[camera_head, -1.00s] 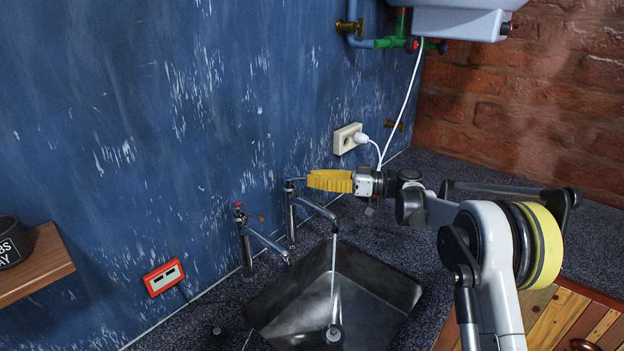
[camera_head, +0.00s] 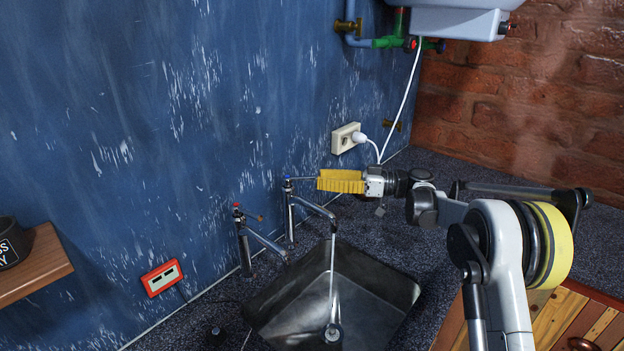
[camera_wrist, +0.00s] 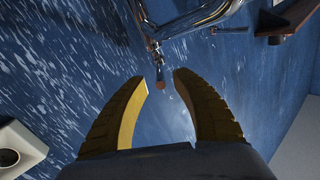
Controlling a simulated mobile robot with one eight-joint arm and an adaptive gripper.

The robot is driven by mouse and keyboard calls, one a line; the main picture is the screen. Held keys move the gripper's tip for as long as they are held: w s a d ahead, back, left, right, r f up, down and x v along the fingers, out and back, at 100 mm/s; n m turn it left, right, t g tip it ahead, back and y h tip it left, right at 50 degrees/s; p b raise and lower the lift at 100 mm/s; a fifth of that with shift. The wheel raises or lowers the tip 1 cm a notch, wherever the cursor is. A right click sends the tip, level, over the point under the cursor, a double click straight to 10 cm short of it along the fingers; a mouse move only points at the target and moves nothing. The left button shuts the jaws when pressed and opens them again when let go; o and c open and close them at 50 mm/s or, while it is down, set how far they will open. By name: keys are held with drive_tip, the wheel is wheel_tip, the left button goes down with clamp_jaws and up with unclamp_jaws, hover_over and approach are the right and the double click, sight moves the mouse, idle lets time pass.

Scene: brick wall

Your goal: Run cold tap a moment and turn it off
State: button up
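The cold tap (camera_head: 291,220), chrome with a blue-marked top and a side lever, stands at the back of the sink. A thin stream of water (camera_head: 332,270) runs from its spout into the dark metal sink (camera_head: 385,275). My gripper (camera_head: 320,180) has yellow fingers and is just right of the cold tap's top, near its lever. In the wrist view my gripper (camera_wrist: 160,80) is open, with nothing between the fingers; chrome tap parts (camera_wrist: 185,20) show beyond the fingertips. Contact with the lever is not visible.
A second tap with a red top (camera_head: 245,240) stands left of the cold tap. A socket with a white plug (camera_head: 346,138) is on the blue wall behind my gripper. A red wall box (camera_head: 162,278) and a wooden shelf (camera_head: 35,265) are at the left.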

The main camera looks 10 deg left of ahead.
drive_tip(key=d, duration=0.9)
drive_tip(key=shift+w, duration=0.2)
drive_tip(key=s+d+r+m+t+h, duration=0.2)
drive_tip(key=s+m+h, duration=0.25)
drive_tip(key=s, duration=0.25)
drive_tip(key=s+d+r+m+t+h, duration=0.25)
drive_tip(key=s+m+h, duration=0.2)
drive_tip(key=s, duration=0.35)
drive_tip(key=s+d+f+m+t+h, duration=0.1)
drive_tip(key=s+d+f+m+h, duration=0.2)
drive_tip(key=s+d, duration=0.5)
drive_tip(key=s+d+f+m+t+h, duration=0.2)
drive_tip(key=s+d+f+m+h, duration=0.2)
drive_tip(key=s, duration=1.1)
drive_tip(key=d+f+h, duration=0.2)
drive_tip(key=d, duration=0.2)
drive_tip(key=shift+s, duration=0.2)
